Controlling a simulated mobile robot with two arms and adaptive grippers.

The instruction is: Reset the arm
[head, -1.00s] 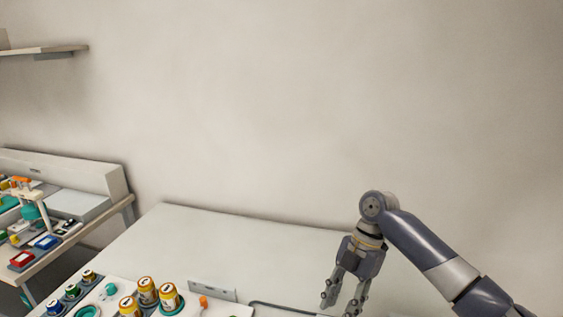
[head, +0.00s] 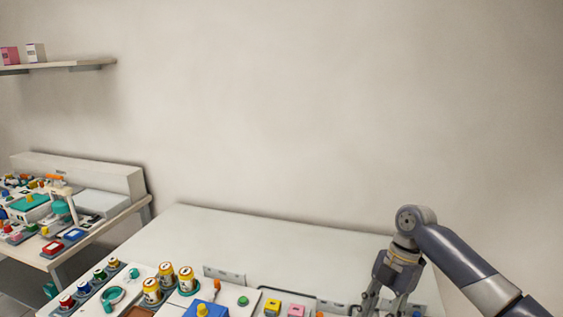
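My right arm comes in from the lower right of the head view. My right gripper (head: 381,302) points down over the right part of the white table (head: 270,243). Its fingers are spread apart, with nothing seen between them, and the tips run to the bottom edge of the picture. Small items on the table lie behind and beside the fingers. My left arm and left gripper are not in view.
Several yellow-and-white cans (head: 186,279) and a row of small capped bottles (head: 99,274) stand at the table's front left. A side table (head: 100,229) with many small items is at left. A shelf (head: 75,66) holds two boxes. The table's back is clear.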

